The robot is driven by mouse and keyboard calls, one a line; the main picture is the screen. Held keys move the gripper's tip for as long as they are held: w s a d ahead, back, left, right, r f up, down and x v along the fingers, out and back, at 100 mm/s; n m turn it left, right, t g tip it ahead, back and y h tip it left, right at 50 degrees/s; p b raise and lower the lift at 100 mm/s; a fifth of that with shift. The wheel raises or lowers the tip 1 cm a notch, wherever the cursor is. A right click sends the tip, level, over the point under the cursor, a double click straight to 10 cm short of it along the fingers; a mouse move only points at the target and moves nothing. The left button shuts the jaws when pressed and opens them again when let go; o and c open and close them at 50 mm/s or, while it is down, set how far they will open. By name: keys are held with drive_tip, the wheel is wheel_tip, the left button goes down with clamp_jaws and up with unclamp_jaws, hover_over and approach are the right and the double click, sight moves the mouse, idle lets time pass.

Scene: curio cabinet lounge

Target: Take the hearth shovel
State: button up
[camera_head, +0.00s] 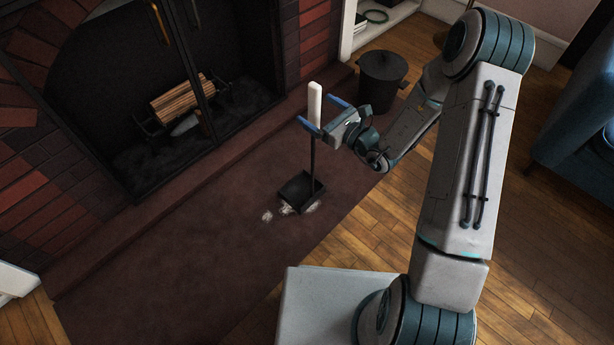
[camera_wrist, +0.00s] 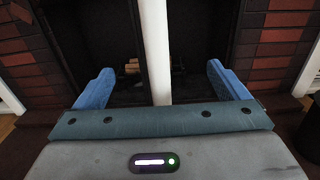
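The hearth shovel (camera_head: 312,155) stands upright on the dark hearth slab, with a white handle on top, a thin black shaft and a black square pan (camera_head: 297,190) at the bottom. My gripper (camera_head: 320,115) is at the height of the handle, with its blue fingers spread to either side of it. In the wrist view the white handle (camera_wrist: 156,50) rises between the two blue fingers of my gripper (camera_wrist: 160,88), with a clear gap on each side. The fingers do not touch the handle.
A brick fireplace (camera_head: 190,70) with logs (camera_head: 182,98) inside stands behind the shovel. A dark lidded bucket (camera_head: 381,80) is right of my gripper. Pale debris (camera_head: 267,216) lies near the pan. A blue armchair (camera_head: 575,130) is at the far right. The hearth slab is otherwise clear.

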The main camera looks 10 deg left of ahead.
sight(320, 94)
clamp_jaws()
drive_tip(key=shift+r, duration=0.1)
drive_tip(key=shift+r, duration=0.15)
drive_tip(key=shift+r+p, duration=2.4)
drive_tip(key=shift+r, duration=0.45)
